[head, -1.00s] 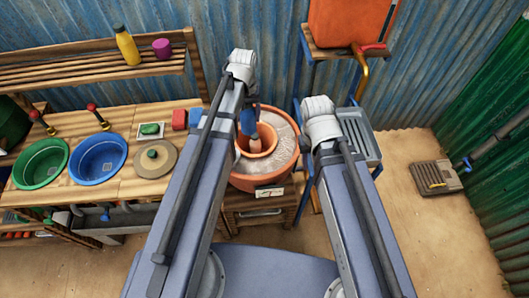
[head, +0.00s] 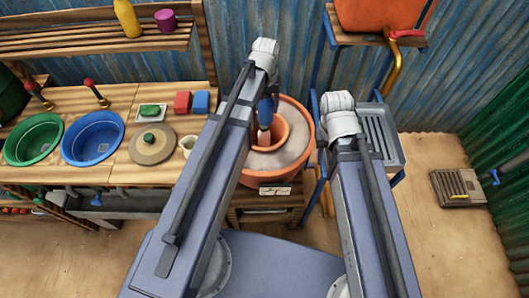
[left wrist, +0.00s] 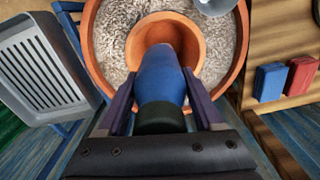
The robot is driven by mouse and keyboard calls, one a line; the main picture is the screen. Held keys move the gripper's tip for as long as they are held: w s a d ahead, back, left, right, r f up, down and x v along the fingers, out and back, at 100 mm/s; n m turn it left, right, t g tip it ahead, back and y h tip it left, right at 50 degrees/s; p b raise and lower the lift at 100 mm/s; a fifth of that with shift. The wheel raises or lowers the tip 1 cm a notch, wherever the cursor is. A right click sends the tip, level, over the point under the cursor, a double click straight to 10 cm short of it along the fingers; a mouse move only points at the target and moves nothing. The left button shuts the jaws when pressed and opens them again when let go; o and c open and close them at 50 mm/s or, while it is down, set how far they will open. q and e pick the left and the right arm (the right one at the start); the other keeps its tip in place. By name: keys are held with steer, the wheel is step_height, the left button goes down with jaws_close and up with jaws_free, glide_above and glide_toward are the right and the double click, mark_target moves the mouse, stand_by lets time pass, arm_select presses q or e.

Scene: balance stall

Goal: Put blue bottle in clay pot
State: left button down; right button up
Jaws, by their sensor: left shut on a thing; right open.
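The clay pot (head: 305,130) is an orange-brown outer pot with pale sand around a smaller inner pot (head: 281,128). It also shows in the left wrist view (left wrist: 95,55). My left gripper (left wrist: 160,82) is shut on the blue bottle (left wrist: 162,75), with the dark end (left wrist: 160,118) towards my palm. The bottle's far end overlaps the inner pot's opening in the left wrist view; how deep it reaches, I cannot tell. In the head view the bottle (head: 266,110) is partly hidden by my left arm.
A wooden bench (head: 125,100) on the left holds green (head: 33,140) and blue (head: 93,138) basins, a round lid (head: 150,155), red and blue blocks and a pale cup (head: 188,145) near the pot. A grey ribbed tray (head: 372,135) stands right of the pot.

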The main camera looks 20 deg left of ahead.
mark_target(264, 121)
arm_select(q)
steer(key=f+b, duration=0.2)
steer(key=f, duration=0.1)
steer(key=f+b, duration=0.5)
steer(key=b, duration=0.1)
steer(key=shift+s+a+f, duration=0.1)
steer(key=shift+a+f, duration=0.2)
steer(key=shift+f, duration=0.1)
steer(key=shift+r, duration=0.1)
step_height(264, 121, down, 18)
steer(key=b, duration=1.8)
steer(key=shift+c, duration=0.2)
jaws_free()
step_height(264, 121, up, 12)
steer(key=p, duration=1.2)
steer(key=shift+r, duration=0.1)
